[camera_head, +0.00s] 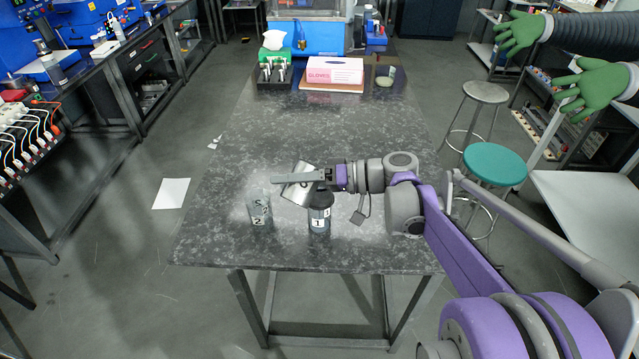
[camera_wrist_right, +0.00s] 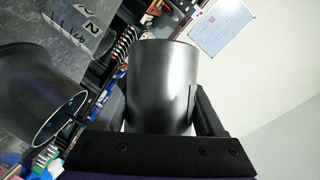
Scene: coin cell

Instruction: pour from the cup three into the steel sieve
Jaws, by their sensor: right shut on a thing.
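My right gripper (camera_head: 300,177) reaches in from the right, shut on a plain steel cup (camera_head: 297,190). I take it for cup three; no label shows. The cup is tilted in the air beside and slightly above jar 1. In the right wrist view it fills the middle (camera_wrist_right: 163,88) between the fingers. Jar 1 (camera_head: 320,220) stands upright on the table with a dark piece (camera_head: 321,196) on top, probably the steel sieve. A dark open-rimmed cylinder (camera_wrist_right: 35,85), likely that same piece, is beside the cup in the wrist view. No pouring contents show. My left gripper is out of view.
Jar 2 (camera_head: 260,212) stands left of jar 1 on the dark stone table (camera_head: 230,165). The table's middle is clear.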

